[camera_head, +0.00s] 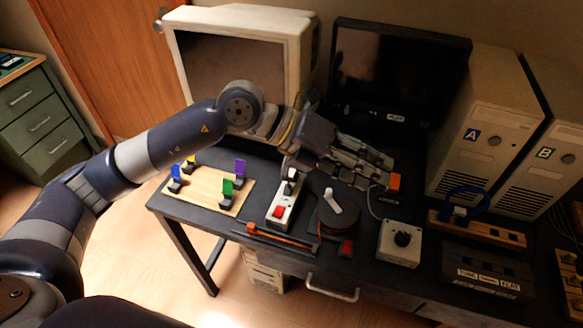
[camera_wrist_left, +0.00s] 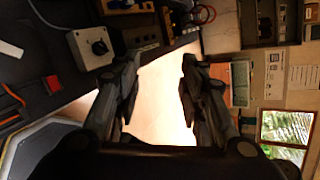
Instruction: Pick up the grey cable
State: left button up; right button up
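A thin grey cable (camera_head: 371,202) shows beside my left gripper in the head view and runs down to a white box with a black knob (camera_head: 399,243). The cable (camera_wrist_left: 42,17) also curves into that box (camera_wrist_left: 91,47) in the left wrist view. Its far end is hidden behind the gripper in the head view. My left gripper (camera_head: 376,172) is above the table's back part, pointing right. In the left wrist view its fingers (camera_wrist_left: 160,65) are apart with nothing between them. An orange block (camera_head: 395,182) shows at the fingertips; contact is unclear. My right gripper is not in view.
On the dark table (camera_head: 222,229) are a wooden board with coloured clips (camera_head: 207,191), a white switch strip (camera_head: 285,203) and a dark round reel (camera_head: 337,213). Monitors (camera_head: 398,75) stand behind; computer towers (camera_head: 480,128) and a blue cable (camera_head: 463,197) are right.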

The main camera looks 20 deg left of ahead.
pick_arm(q)
jog(key=w+a+f+n+t+y, duration=0.15)
jog(key=w+a+y, duration=0.3)
jog(key=a, duration=0.45)
jog(key=w+a+f+n+t+y, duration=0.1)
jog(key=w+a+f+y, duration=0.3)
jog(key=a, duration=0.6)
jog(key=shift+w+d+f+y+p, duration=0.2)
jog(key=shift+f+y+p, duration=0.15)
jog(key=shift+f, duration=0.1)
jog(key=shift+w+d+f+y+p, duration=0.2)
jog(key=shift+f+p, duration=0.1)
jog(key=shift+f, duration=0.1)
jog(key=shift+f+m, duration=0.25)
jog(key=shift+f, duration=0.05)
jog(key=p+x, duration=0.1)
jog(key=x, duration=0.1)
jog(key=p+x, duration=0.1)
jog(key=x, duration=0.2)
jog(key=shift+w+a+p, duration=0.1)
jog(key=shift+a+p, duration=0.15)
jog(key=shift+p, duration=0.05)
jog(key=shift+w+f, duration=0.1)
jog(key=shift+f, duration=0.15)
jog(key=shift+r, duration=0.1)
grip_shut()
